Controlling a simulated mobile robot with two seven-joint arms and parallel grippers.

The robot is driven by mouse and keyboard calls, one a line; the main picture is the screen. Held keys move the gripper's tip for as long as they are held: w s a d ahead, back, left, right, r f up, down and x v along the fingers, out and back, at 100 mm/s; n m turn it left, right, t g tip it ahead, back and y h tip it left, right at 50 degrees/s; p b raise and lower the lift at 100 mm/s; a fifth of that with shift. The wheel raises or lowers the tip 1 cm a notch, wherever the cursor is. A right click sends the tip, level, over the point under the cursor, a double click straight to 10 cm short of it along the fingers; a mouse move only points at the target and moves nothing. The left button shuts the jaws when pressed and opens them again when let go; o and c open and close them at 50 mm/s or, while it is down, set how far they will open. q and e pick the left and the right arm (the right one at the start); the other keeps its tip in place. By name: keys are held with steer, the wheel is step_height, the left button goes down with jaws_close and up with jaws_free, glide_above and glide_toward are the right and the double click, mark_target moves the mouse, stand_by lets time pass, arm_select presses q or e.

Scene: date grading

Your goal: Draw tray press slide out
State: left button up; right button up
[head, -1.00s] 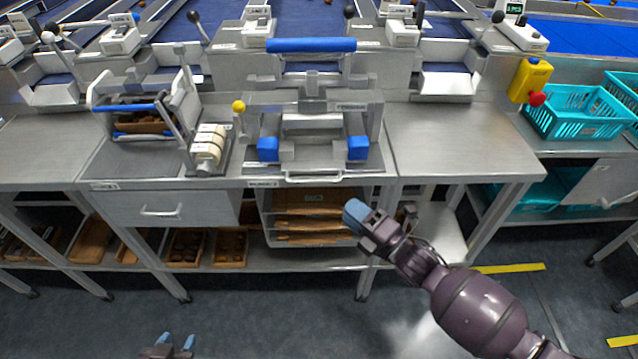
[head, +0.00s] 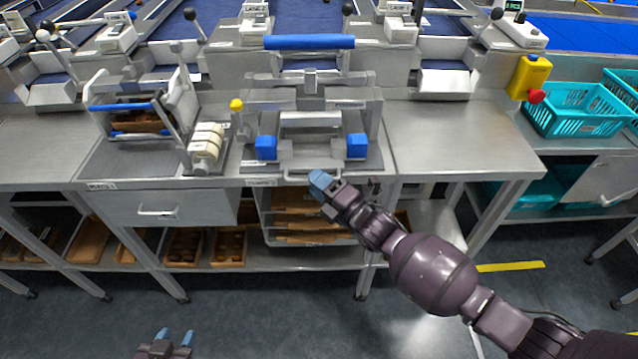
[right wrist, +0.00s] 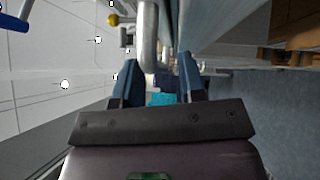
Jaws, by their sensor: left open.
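The tray press (head: 310,100) stands on the middle of the metal bench, with a blue bar across its top and two blue blocks at its front. A slim metal slide handle (head: 291,176) shows at its front edge, partly hidden by my right gripper. My right gripper (head: 321,183) is at this handle, its blue fingertips just in front of the bench edge. In the right wrist view its fingers (right wrist: 158,80) are apart, with a metal bar (right wrist: 149,40) beyond and between them; contact cannot be told. My left gripper (head: 174,338) is open and empty, low over the floor.
A second press with cream rollers (head: 206,143) stands left, above a drawer (head: 150,208). Wooden trays (head: 185,247) fill the lower shelf. A yellow box with a red button (head: 530,80) and teal crates (head: 575,112) are at right. The bench right of the press is clear.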

jaws_close()
arm_select(q)
steer(key=shift+r, duration=0.15)
arm_select(e)
steer(key=shift+s, duration=0.15)
arm_select(q)
step_height(320, 180, up, 8)
steer(key=w+p, duration=0.1)
steer(key=p, duration=0.6)
steer(key=shift+f+t, duration=0.25)
steer(key=shift+t, duration=0.05)
arm_select(e)
steer(key=s, duration=2)
steer(key=shift+s, duration=0.3)
arm_select(q)
steer(key=shift+s+a+f, duration=0.1)
steer(key=shift+s+f, duration=0.05)
steer(key=shift+s, duration=0.1)
arm_select(e)
jaws_free()
